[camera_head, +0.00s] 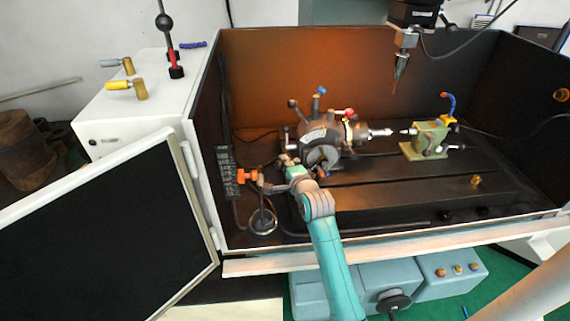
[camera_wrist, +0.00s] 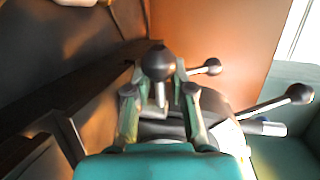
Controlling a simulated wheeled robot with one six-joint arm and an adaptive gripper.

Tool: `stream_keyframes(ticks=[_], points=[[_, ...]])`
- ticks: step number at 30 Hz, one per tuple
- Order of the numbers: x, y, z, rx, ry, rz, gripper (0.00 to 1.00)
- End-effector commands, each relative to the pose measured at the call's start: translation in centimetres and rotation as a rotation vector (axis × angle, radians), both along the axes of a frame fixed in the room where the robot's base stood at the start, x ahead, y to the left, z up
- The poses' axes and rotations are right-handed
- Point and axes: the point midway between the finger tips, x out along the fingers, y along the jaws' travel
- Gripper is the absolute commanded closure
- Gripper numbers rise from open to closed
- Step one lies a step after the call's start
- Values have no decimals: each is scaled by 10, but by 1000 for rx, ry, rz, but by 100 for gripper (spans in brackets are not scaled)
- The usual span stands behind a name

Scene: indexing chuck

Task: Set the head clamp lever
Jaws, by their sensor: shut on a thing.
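The indexing chuck (camera_head: 318,138) sits on the machine bed, with several levers on it. My gripper (camera_head: 287,161) is at its near left side, small in the head view. In the wrist view my gripper (camera_wrist: 160,92) has one finger on each side of a lever with a black ball knob (camera_wrist: 158,62). It is shut on this lever below the knob, and the knob stands above the fingertips. Which lever on the chuck this is, I cannot tell from the head view. Two other black-knobbed levers, an upper one (camera_wrist: 212,67) and a lower one (camera_wrist: 299,93), stick out to the right.
A green tailstock (camera_head: 428,140) stands right of the chuck. A spindle with a tool (camera_head: 400,60) hangs above. The enclosure's front edge (camera_head: 400,242) runs under my arm. An open door (camera_head: 100,225) is at left. An orange fitting (camera_head: 247,176) is close beside my gripper.

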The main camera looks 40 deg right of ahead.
Motion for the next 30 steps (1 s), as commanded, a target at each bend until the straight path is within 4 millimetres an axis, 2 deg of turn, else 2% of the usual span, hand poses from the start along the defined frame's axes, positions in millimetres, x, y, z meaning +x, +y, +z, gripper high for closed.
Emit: stream_keyframes(ticks=[13, 26, 27, 30], points=[[-7, 4, -3, 3, 4, 170, 100], [-8, 6, -3, 3, 2, 194, 100], [-8, 6, -3, 3, 2, 194, 73], [-8, 6, -3, 3, 1, 194, 51]])
